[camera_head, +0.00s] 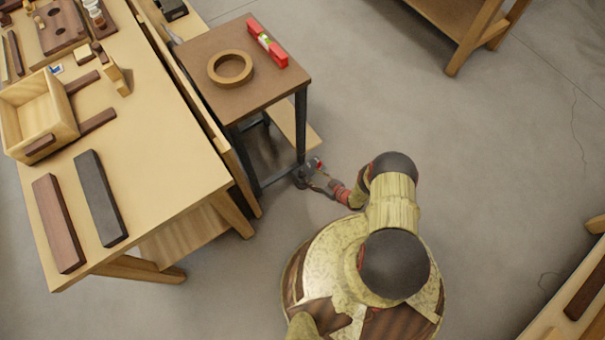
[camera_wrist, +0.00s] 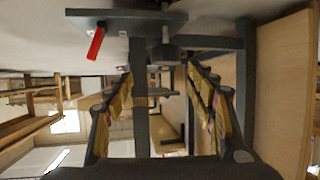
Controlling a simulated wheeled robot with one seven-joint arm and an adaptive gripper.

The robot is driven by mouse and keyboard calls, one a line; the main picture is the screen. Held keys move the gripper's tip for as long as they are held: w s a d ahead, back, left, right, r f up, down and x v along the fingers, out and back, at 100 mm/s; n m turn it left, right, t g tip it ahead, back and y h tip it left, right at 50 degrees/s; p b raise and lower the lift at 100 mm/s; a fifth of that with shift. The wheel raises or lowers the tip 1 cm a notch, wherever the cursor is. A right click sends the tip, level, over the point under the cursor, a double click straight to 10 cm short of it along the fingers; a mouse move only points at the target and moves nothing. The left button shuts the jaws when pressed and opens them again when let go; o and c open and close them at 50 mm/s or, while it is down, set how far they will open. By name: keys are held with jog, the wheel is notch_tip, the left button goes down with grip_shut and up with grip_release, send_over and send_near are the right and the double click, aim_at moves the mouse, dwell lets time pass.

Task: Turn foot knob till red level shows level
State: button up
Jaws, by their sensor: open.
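The red level (camera_head: 267,43) lies on the brown top of a small dark-legged stand (camera_head: 285,85), near its right edge. Its pale vial shows, but the bubble is too small to read. My gripper (camera_head: 308,172) is low by the stand's front right leg. In the wrist view my gripper (camera_wrist: 160,72) is open, its two fingers spread with nothing held between them. A dark round knob (camera_wrist: 166,52) on a short rod shows just beyond the fingertips, apart from them.
A wooden ring (camera_head: 230,68) lies on the stand top, left of the level. A workbench (camera_head: 165,135) with an open wooden box (camera_head: 38,110) and dark bars stands close on the left. The floor (camera_head: 480,170) to the right is clear.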

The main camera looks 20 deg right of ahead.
aim_at(304, 174)
jog(key=shift+s+a+f, duration=0.1)
jog(key=shift+a+f, duration=0.3)
jog(key=shift+a, duration=0.15)
jog(key=b+x, duration=0.2)
jog(key=x, duration=0.5)
jog(key=shift+b, duration=0.4)
jog(key=shift+c, duration=1.2)
jog(key=shift+d, duration=0.1)
jog(key=c, duration=0.9)
jog(key=shift+c, duration=0.4)
jog(key=shift+m+h, duration=0.3)
jog(key=shift+h, duration=0.1)
